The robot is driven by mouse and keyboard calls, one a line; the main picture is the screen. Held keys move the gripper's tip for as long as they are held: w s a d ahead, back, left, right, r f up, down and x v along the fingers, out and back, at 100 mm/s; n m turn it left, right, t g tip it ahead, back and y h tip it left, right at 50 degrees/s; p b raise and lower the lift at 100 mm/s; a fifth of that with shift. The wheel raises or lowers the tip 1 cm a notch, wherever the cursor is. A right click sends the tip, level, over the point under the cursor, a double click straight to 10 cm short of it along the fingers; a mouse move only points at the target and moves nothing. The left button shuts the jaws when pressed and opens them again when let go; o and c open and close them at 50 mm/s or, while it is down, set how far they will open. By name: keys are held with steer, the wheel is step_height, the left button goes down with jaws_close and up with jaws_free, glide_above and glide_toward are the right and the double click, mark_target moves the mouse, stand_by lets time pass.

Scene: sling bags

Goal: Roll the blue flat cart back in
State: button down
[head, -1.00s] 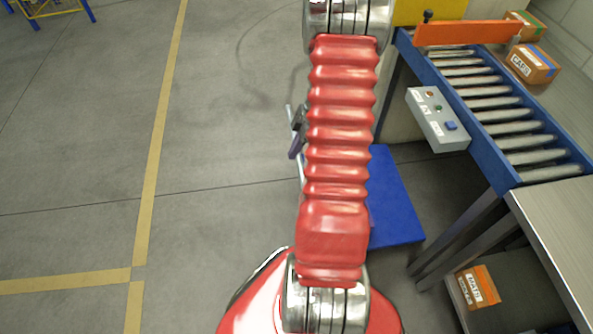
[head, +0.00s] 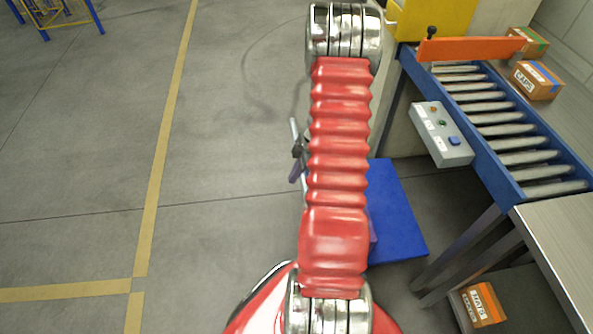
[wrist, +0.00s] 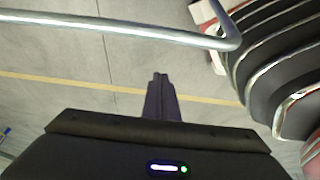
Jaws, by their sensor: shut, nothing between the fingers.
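The blue flat cart (head: 398,215) shows in the head view as a flat blue deck on the floor, beside the roller conveyor. My red arm hides its left part. A thin metal bar (head: 294,130) shows left of my arm and looks like the cart's handle. In the wrist view a bent silver tube (wrist: 110,25), likely the same handle, crosses the top of the picture. My gripper (wrist: 160,76) is shut and empty, with its dark purple fingertips below the tube in the picture and apart from it there. A small part of the gripper (head: 296,165) shows near the bar in the head view.
The roller conveyor (head: 505,130) stands on the right with a grey button box (head: 441,134) on its near side. An orange box (head: 482,304) lies low under the metal table (head: 565,240). Open floor (head: 75,195) with yellow lines spreads to the left.

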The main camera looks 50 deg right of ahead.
steer(key=shift+s+d+f, duration=0.25)
steer(key=shift+d+f, duration=0.05)
steer(key=shift+f, duration=0.55)
steer(key=shift+s+d+f, duration=0.25)
steer(key=shift+d+f, duration=0.05)
steer(key=shift+f, duration=0.6)
steer(key=shift+s+d+f, duration=0.25)
steer(key=shift+d+f, duration=0.05)
steer(key=shift+f, duration=0.55)
